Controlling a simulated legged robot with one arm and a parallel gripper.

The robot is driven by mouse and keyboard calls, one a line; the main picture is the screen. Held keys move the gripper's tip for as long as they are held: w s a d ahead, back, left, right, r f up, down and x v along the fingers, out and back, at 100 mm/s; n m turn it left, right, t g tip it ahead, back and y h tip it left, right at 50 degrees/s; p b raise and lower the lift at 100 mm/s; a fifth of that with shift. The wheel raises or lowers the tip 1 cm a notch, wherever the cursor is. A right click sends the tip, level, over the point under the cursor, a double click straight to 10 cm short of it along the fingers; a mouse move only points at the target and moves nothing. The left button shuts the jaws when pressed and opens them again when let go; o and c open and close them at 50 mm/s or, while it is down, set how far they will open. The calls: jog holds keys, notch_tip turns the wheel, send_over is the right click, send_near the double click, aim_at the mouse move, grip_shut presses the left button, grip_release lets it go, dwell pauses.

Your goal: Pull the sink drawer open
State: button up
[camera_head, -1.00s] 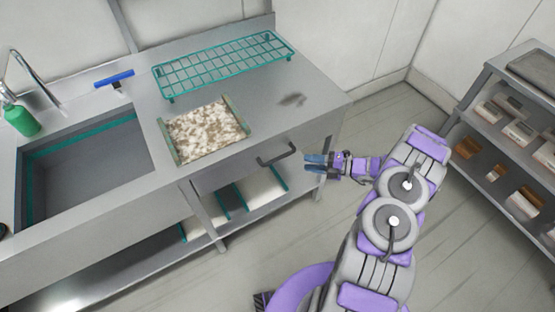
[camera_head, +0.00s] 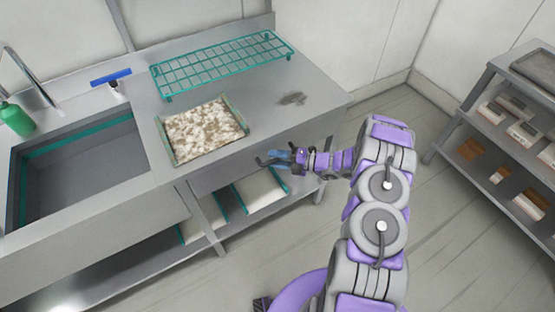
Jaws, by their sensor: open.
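The sink drawer (camera_head: 240,172) is the grey front under the right part of the metal counter, and it looks shut. Its dark bar handle (camera_head: 268,162) sticks out from the front. My gripper (camera_head: 280,158) is open and at the right part of the handle, with the fingers overlapping it in this view. I cannot tell whether the fingers are around the handle or touch it. The fingers hide the handle's right end. The sink basin (camera_head: 80,165) lies at the left of the counter.
A speckled tray (camera_head: 203,130) and a teal wire rack (camera_head: 222,65) stand on the counter. A blue squeegee (camera_head: 110,78) and a green bottle (camera_head: 16,118) are near the sink. A shelf unit (camera_head: 487,66) stands at the right. The floor between is free.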

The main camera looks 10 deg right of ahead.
jog(key=shift+c, duration=0.5)
grip_shut()
jog(key=shift+s, duration=0.1)
